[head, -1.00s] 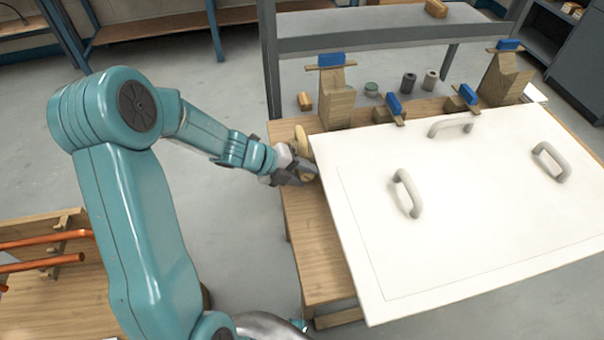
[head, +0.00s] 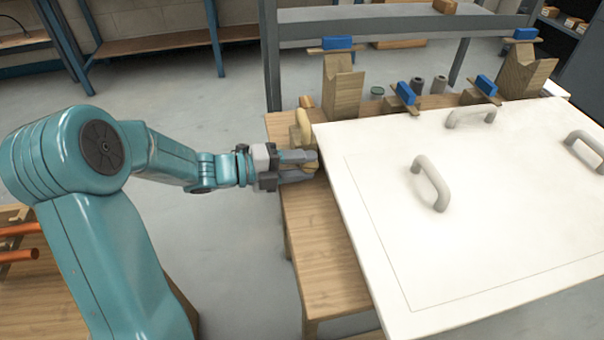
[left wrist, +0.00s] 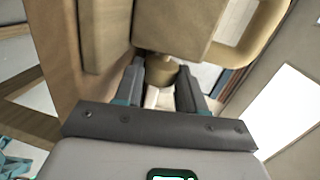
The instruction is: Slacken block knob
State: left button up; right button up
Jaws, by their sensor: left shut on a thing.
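The wooden block (left wrist: 175,25) fills the top of the left wrist view, with a short round knob stem (left wrist: 157,71) below it. A pale end of the knob (left wrist: 158,98) lies between the fingers of my left gripper (left wrist: 162,90). In the head view my left gripper (head: 300,166) reaches the left edge of the wooden bench and is shut on the knob. The fingers hide most of the knob there. A tan rounded wooden piece (head: 303,128) stands just behind the gripper. My right gripper is out of view.
A large white panel (head: 400,250) with grey handles (head: 430,183) covers most of the bench (head: 318,270). Copper pipes (head: 18,240) lie at lower left.

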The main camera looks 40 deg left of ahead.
pick_arm(q)
jog(key=shift+f, duration=0.1)
dwell(0.4)
jog(key=o, duration=1)
jog(key=shift+o, duration=0.2)
jog(key=p+v, duration=0.1)
jog(key=v, duration=1.5)
jog(key=shift+p, duration=0.3)
jog(key=shift+s+a, duration=0.15)
